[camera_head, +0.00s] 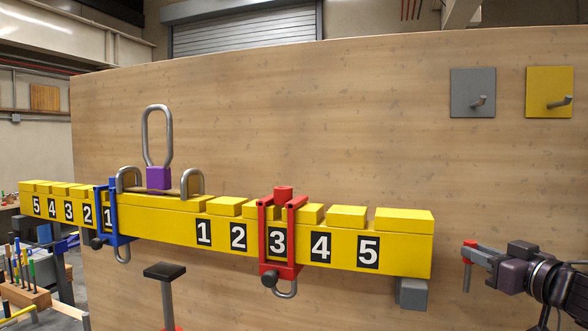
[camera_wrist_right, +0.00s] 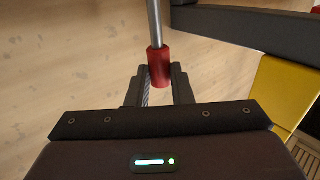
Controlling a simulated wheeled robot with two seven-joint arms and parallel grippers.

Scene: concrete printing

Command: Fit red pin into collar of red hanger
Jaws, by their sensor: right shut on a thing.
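The red pin has a red head (camera_head: 470,243) and a grey metal shaft. My right gripper (camera_head: 480,252) is shut on it at the right of the head view, to the right of the beam's end and apart from the hanger. In the right wrist view the red head (camera_wrist_right: 159,67) is between the fingers, and the shaft runs up out of the picture. The red hanger (camera_head: 264,238) straddles the yellow beam at number 3, with a red block on top and a dark knob and grey hook below. I cannot tell for certain which part is its collar. My left gripper is not in view.
The numbered yellow beam (camera_head: 400,250) runs along a wooden wall (camera_head: 380,120). A blue hanger (camera_head: 116,218) sits at left number 1. A purple block (camera_head: 159,178) with a tall loop stands mid-beam. Grey (camera_head: 472,85) and yellow (camera_head: 545,85) peg plates hang upper right. A black-topped post (camera_head: 165,271) stands below.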

